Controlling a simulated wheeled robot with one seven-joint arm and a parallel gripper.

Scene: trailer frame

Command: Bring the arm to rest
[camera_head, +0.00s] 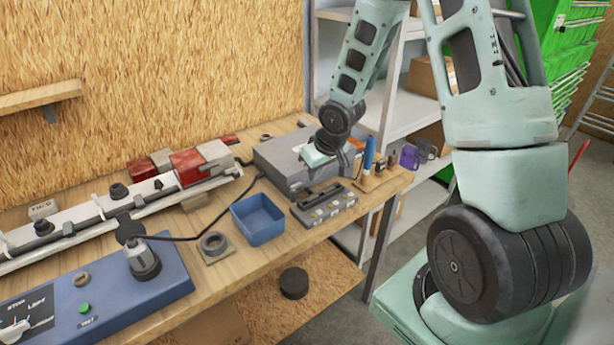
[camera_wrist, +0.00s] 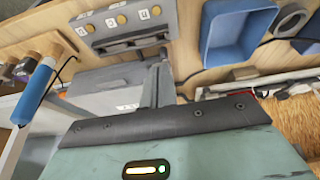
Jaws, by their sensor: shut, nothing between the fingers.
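My arm reaches from the right side of the head view over the far end of the workbench (camera_head: 225,265). My gripper (camera_head: 345,160) is low over the grey box (camera_head: 275,160), close to its right end; I cannot tell whether it touches the box. In the wrist view my gripper (camera_wrist: 157,85) is shut, with nothing seen between its fingers. The grey box (camera_wrist: 85,90) lies behind the fingers there. The fingertips are partly hidden by the hand in the head view.
Purple mug (camera_head: 409,156) is at the bench's right end. Grey shelving (camera_head: 390,110) stands behind. A black puck (camera_head: 294,283) lies below the bench edge.

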